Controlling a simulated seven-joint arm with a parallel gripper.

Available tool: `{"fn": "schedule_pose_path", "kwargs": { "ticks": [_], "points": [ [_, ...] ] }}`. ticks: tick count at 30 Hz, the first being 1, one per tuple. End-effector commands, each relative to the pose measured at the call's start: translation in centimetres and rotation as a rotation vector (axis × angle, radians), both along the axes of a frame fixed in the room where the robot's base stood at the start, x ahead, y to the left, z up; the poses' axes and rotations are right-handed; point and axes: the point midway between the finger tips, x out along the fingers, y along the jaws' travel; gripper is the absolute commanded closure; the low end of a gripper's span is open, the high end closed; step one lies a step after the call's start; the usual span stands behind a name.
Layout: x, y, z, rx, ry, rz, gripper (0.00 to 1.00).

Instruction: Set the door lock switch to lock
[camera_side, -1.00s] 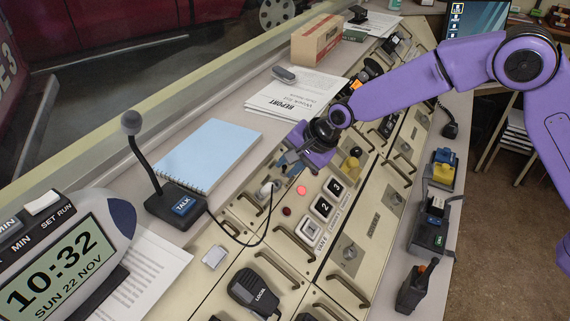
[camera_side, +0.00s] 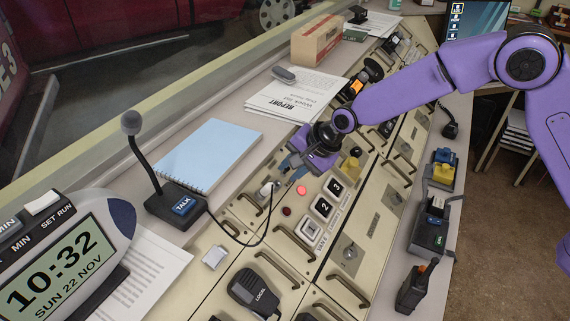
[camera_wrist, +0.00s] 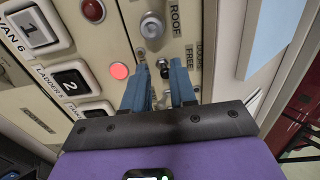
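My gripper (camera_wrist: 160,82) is open, its two blue fingers pointing at the console panel. In the wrist view, a small dark switch knob (camera_wrist: 163,67) shows between the fingertips, beside small labels that seem to read FREE and DOORS. Whether the fingers touch it is unclear, and its setting cannot be made out. In the side view, my gripper (camera_side: 293,163) is low over the panel, and its fingers and body hide the switch.
A lit red lamp (camera_wrist: 119,71) is left of the fingers, with another small metal toggle (camera_wrist: 140,54) close by. A silver knob (camera_wrist: 152,27) sits beyond, near the ROOF label. Numbered buttons (camera_side: 322,207) and a blue notebook (camera_side: 210,155) flank the area.

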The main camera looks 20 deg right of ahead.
Motion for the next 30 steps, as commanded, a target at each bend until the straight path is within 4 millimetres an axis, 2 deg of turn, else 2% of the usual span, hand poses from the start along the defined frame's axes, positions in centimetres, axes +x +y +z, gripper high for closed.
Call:
{"fn": "schedule_pose_path", "kwargs": {
  "ticks": [13, 30],
  "points": [
    [-0.3, -0.3, -0.1, -0.002, 0.002, 0.0, 0.77],
    [-1.7, -1.7, 3.1, -0.001, 0.001, 0.0, 0.77]
  ]
}}
